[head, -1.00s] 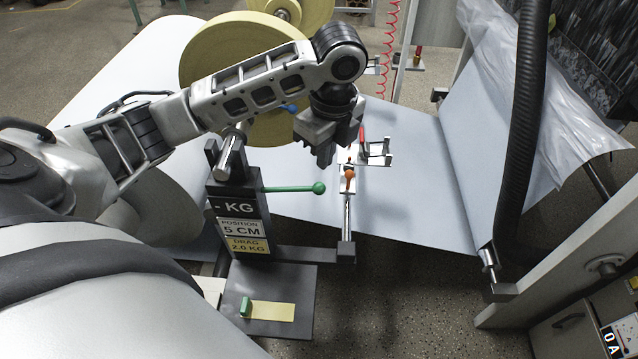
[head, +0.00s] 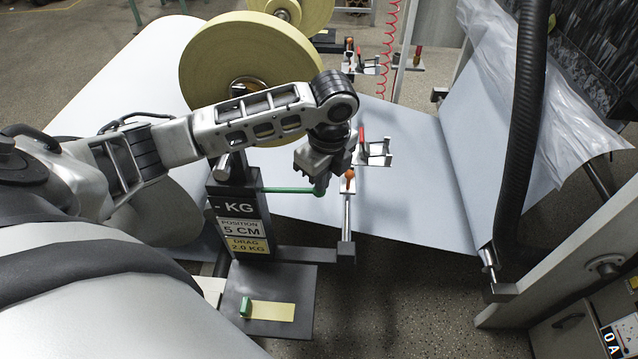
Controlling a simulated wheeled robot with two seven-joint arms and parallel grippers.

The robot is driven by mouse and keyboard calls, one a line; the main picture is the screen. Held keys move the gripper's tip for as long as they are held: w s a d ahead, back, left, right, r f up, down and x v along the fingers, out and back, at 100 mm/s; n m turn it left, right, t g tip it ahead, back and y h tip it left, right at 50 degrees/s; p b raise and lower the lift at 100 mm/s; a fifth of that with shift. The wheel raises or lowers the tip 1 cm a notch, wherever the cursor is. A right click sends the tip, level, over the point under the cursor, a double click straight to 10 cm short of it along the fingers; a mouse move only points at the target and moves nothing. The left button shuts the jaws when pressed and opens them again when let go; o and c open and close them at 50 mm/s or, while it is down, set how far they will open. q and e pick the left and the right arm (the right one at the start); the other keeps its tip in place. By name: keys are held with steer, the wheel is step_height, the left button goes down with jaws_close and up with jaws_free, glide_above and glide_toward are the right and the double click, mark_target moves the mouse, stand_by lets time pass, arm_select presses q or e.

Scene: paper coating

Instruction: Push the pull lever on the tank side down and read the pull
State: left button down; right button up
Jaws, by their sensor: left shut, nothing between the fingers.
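The green pull lever (head: 285,190) sticks out to the right from the dark post with the readout. Its ball end is partly hidden by my left gripper (head: 321,190). The left gripper is shut and empty, its fingertips pointing down at the ball end; I cannot tell whether they touch it. The lever lies about level. The readout (head: 232,207) shows "- KG", with plates below reading "POSITION 5 CM" and "DRAG 2.0 KG" (head: 247,246). My right gripper is not in view.
An orange-knobbed lever (head: 348,182) stands on a metal rail right of my gripper. A clamp with a red handle (head: 374,152) sits behind it. A yellow roll (head: 250,60) stands behind my arm. A dark shelf (head: 270,290) holds a green block and yellow strip.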

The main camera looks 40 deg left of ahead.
arm_select(q)
steer(key=shift+f+b, duration=0.45)
steer(key=shift+f, duration=1.65)
steer(key=shift+d+r+p, duration=0.2)
steer(key=shift+r+p, duration=0.05)
steer(key=shift+p, duration=0.05)
steer(key=shift+s+d+r, duration=0.1)
steer(key=shift+d+r, duration=0.1)
steer(key=shift+d, duration=0.45)
steer(key=shift+s+d+r, duration=0.1)
steer(key=shift+d+r, duration=0.05)
steer(key=shift+d, duration=0.45)
step_height(320, 180, up, 16)
steer(key=d, duration=0.1)
steer(key=shift+s+d, duration=0.15)
steer(key=shift+d, duration=0.15)
steer(key=shift+f, duration=0.15)
